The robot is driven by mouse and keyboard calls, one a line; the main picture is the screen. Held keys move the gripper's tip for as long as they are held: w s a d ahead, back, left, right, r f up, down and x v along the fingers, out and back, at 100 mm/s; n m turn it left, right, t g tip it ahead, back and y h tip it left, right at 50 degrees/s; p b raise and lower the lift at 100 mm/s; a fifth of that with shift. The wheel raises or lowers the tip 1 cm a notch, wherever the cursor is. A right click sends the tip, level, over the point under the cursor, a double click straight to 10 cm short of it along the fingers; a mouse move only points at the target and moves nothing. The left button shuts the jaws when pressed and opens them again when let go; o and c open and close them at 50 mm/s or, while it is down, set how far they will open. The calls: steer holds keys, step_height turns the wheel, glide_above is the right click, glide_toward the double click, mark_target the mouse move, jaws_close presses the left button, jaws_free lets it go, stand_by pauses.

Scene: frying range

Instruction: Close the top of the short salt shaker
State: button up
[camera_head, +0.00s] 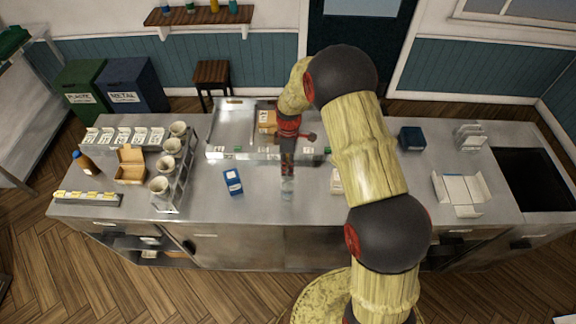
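My gripper (287,173) points down over the middle of the steel counter, near its front half. A small pale, clear-looking container (287,189) stands directly below the fingertips; it may be the short salt shaker. Its top is at or just under the fingers, and I cannot tell whether they touch it. Whether its lid is open or shut is too small to see. The gap between my fingers is also too small to make out.
A blue box (232,182) lies left of the gripper. A shallow metal tray (228,150) is behind it. A cone rack (180,185), brown bottle (84,163) and cardboard box (131,165) stand left. An open white box (461,190) and dark blue container (412,139) are right.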

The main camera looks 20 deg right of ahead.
steer(key=c, duration=0.4)
jaws_close()
